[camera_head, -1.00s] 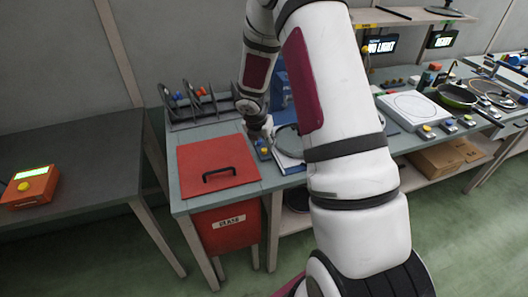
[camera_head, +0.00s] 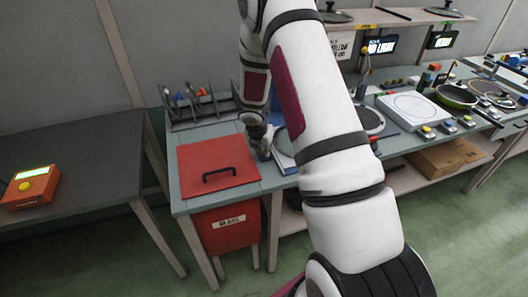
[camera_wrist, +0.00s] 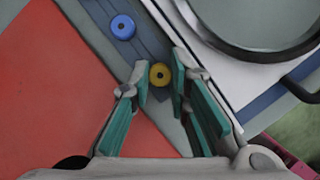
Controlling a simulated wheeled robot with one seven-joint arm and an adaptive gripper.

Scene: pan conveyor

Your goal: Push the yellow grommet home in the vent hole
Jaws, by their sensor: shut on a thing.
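The yellow grommet (camera_wrist: 160,74) is a small ring with a dark centre, between my fingertips in the wrist view. My gripper (camera_wrist: 161,77) is shut on it, with one green-padded finger on either side. My gripper (camera_head: 263,152) also shows in the head view, low over the bench beside the red lid panel; the grommet cannot be made out there. A round pan lid (camera_wrist: 222,44) with a metal rim lies at the right of the wrist view, partly cut off. I cannot make out its vent hole. Whether the grommet is clear of the surface below cannot be told.
A blue grommet (camera_wrist: 122,27) sits on the dark blue strip just beyond the yellow one. A red panel with a black handle (camera_head: 217,163) lies left of my gripper. A rack (camera_head: 198,105) with upright lids stands behind. A black handle (camera_wrist: 303,90) juts out at the right.

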